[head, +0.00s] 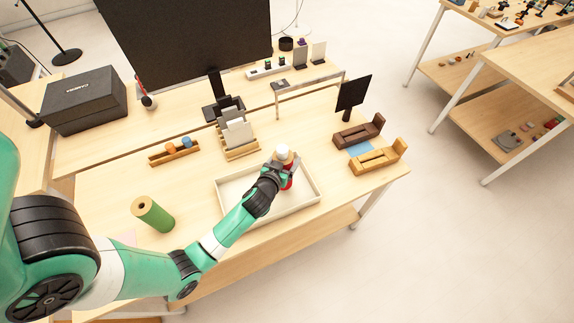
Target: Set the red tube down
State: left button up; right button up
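The red tube (288,184) has a pale cap (283,152) at its top and stands roughly upright. My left gripper (279,168) comes in from the lower left and is closed around its middle, hiding much of it. The tube is over the right part of a shallow cream tray (233,222) on the wooden table. I cannot tell whether its lower end touches the tray floor. My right gripper is not in view.
A green cylinder (153,214) stands left of the tray. Brown (359,132) and yellow (379,157) wooden holders lie to the right. A card rack (240,150) and a small wooden rack (174,154) stand behind. A black box (84,101) is far left.

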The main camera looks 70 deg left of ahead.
pick_arm(q)
jog(key=f+b, duration=0.1)
jog(key=f, duration=0.2)
jog(key=shift+w+a+f, duration=0.1)
jog(key=shift+w+f, duration=0.1)
jog(key=shift+f+b, duration=0.2)
jog(key=shift+b, duration=0.15)
jog(key=o, duration=1.6)
jog(key=shift+c, duration=0.2)
jog(key=shift+r, duration=0.15)
